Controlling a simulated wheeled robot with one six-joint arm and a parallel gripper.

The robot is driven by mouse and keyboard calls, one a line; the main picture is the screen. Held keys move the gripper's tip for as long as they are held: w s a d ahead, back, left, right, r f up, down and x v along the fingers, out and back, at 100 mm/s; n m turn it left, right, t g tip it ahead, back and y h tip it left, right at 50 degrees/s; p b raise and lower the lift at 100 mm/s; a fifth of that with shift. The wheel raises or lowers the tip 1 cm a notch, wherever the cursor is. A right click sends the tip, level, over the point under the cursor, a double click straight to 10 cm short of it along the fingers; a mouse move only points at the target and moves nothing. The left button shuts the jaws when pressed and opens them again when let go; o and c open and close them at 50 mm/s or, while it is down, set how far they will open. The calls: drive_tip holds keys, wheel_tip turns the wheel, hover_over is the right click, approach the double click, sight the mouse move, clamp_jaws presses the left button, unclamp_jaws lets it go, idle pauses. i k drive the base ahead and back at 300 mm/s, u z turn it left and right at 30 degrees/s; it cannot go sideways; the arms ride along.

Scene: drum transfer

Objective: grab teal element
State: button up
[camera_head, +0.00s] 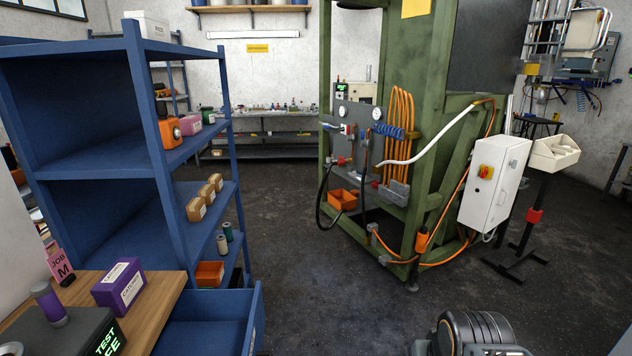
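A small dark teal-green cylinder (228,231) stands upright on a lower shelf of the blue rack, near its right edge. It is the only teal-looking loose piece I can make out. A beige cylinder (221,245) stands right beside it, a little nearer to me. My gripper's fingers do not show. A rounded grey part that looks like my arm is at the bottom right edge, well apart from the cylinder.
The blue rack (180,222) holds brown boxes (205,195) and an orange bin (209,274). A blue drawer (205,335) juts out below. A wooden table (150,300) carries a purple box (119,285) and a purple cylinder (48,303). The floor (300,290) right of the rack is clear.

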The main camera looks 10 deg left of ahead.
sight(227, 229)
drive_tip(key=z, duration=0.05)
drive_tip(key=i, duration=2.1)
drive_tip(key=u, duration=0.65)
drive_tip(key=i, duration=1.1)
drive_tip(key=u, duration=1.7)
drive_tip(key=i, duration=0.8)
drive_tip(key=u, duration=0.65)
